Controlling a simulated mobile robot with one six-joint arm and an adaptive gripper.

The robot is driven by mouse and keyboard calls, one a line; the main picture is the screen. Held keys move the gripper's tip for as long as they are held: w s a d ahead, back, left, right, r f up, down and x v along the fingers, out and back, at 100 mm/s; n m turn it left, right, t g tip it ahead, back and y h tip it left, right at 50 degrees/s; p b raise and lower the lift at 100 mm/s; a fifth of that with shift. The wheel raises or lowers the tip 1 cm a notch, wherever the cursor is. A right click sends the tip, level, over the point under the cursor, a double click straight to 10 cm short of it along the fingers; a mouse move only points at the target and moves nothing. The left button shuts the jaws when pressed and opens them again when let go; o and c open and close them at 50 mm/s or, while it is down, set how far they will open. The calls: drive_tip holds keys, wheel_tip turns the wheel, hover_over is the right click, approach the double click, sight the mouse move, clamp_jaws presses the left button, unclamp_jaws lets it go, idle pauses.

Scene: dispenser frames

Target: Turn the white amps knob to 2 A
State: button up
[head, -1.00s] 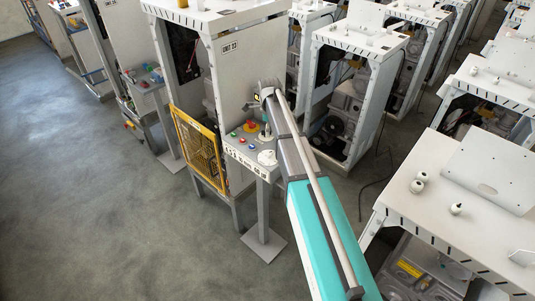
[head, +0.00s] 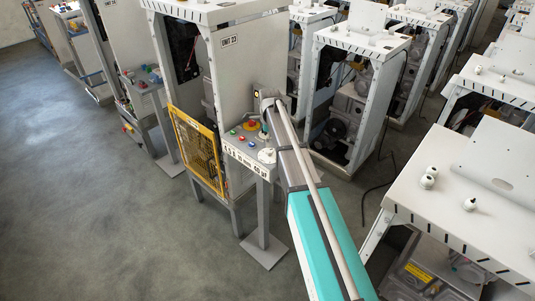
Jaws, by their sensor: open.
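The white knob (head: 267,155) sits at the right end of the grey control panel (head: 245,153) on the post in front of the cabinet marked UNIT 23. My gripper (head: 264,131) is at the end of my arm, small and partly hidden, over the back right of the panel. It is open and appears apart from the white knob, a little behind and above it. The knob's scale and pointer are too small to read.
A red emergency button on yellow (head: 250,125) and small coloured buttons (head: 240,138) share the panel. A yellow mesh guard (head: 196,150) stands left of it. A white table (head: 450,215) with white knobs is at the right. The floor at left is clear.

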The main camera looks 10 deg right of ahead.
sight(269, 150)
drive_tip(key=shift+f+b, duration=2.35)
drive_tip(key=shift+f, duration=0.3)
